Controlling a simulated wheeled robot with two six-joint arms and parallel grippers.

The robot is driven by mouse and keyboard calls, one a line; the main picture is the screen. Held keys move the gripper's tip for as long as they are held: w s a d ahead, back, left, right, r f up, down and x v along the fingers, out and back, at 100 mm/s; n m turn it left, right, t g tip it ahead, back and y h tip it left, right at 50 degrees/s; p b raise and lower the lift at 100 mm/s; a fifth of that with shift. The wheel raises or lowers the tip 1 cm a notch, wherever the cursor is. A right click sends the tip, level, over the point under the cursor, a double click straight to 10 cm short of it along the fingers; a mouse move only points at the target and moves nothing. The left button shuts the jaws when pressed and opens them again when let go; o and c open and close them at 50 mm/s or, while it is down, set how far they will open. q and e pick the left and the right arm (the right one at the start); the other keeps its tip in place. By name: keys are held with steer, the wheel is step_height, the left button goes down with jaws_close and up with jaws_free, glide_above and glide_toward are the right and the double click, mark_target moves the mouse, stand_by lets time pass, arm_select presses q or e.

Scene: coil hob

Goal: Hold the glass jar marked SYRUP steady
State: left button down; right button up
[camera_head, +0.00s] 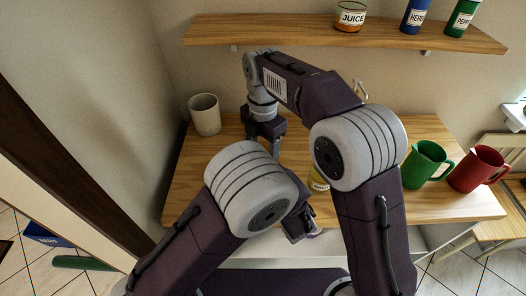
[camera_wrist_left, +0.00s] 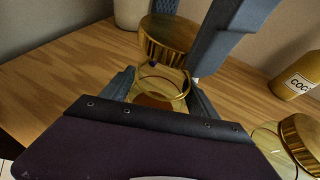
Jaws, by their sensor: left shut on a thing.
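In the left wrist view a glass jar (camera_wrist_left: 158,84) with a ribbed gold lid (camera_wrist_left: 168,42) and amber contents stands between the fingers of my left gripper (camera_wrist_left: 160,92), which is shut on it. No label shows on this side, so I cannot read SYRUP. My right gripper (camera_head: 265,138) points down from above in the head view. In the left wrist view its fingers (camera_wrist_left: 225,40) are at the lid, one in front of its right edge and one behind; I cannot tell whether they grip it. My left arm hides the held jar and left gripper in the head view.
A yellow jar labelled COCO… (camera_wrist_left: 299,76) and a gold-lidded jar (camera_wrist_left: 290,143) stand right in the left wrist view. A cream mug (camera_head: 205,116), green mug (camera_head: 423,166) and red mug (camera_head: 476,170) stand on the wooden worktop (camera_head: 190,178). A shelf (camera_head: 290,31) holds jars above.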

steer(key=shift+r, duration=1.45)
arm_select(q)
steer(key=shift+c, duration=0.7)
jaws_free()
steer(key=v, duration=1.2)
